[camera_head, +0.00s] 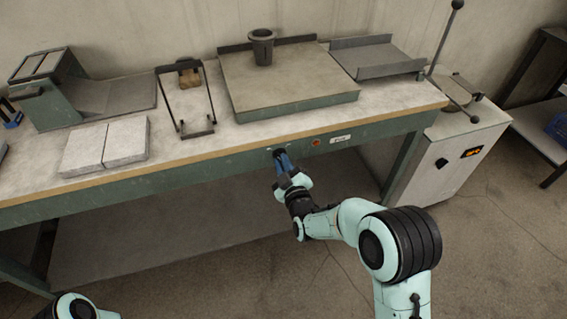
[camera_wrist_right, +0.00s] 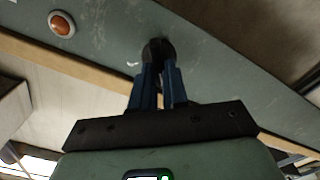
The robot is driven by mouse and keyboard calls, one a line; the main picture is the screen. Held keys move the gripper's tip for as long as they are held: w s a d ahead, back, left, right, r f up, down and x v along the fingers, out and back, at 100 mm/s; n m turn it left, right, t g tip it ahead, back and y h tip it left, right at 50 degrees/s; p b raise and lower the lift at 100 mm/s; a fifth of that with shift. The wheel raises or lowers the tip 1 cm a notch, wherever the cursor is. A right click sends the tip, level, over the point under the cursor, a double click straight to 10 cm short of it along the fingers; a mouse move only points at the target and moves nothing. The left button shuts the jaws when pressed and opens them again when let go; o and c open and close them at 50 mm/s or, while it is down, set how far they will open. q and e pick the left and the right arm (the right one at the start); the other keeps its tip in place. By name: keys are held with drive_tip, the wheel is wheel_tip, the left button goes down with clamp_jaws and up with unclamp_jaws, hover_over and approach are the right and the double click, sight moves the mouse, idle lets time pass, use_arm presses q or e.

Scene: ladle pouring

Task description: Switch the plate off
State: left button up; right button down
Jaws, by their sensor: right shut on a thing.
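The plate (camera_head: 283,82) is a broad, flat, grey-green slab on the bench top, with a dark cup-like pot (camera_head: 262,47) standing on it. My right gripper (camera_head: 281,157) is at the green front panel of the bench below the plate. In the right wrist view its blue fingers (camera_wrist_right: 158,75) are shut on a dark knob (camera_wrist_right: 157,50) on that panel. The fingers hide part of the knob, and I cannot read its setting. An orange-red round lamp (camera_wrist_right: 61,25) sits beside it, also in the head view (camera_head: 316,142). My left gripper is out of view.
A white label (camera_head: 340,139) is right of the lamp. On the bench are a grey tray (camera_head: 375,60), a black wire frame (camera_head: 184,100), pale slabs (camera_head: 105,146) and a green stand (camera_head: 48,80). A white cabinet (camera_head: 447,150) stands at the right.

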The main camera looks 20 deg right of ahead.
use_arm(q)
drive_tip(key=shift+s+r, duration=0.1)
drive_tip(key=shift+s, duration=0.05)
use_arm(e)
drive_tip(key=shift+n, duration=0.7)
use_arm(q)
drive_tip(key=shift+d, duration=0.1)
use_arm(e)
drive_tip(key=c, duration=1.1)
unclamp_jaws()
drive_tip(key=shift+c, duration=0.2)
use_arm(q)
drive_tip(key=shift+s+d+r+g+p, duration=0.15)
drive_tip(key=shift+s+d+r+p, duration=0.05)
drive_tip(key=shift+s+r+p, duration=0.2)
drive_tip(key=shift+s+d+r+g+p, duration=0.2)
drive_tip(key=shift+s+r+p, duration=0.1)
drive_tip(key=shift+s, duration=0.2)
use_arm(e)
drive_tip(key=s, duration=1.3)
drive_tip(key=shift+s+d, duration=0.2)
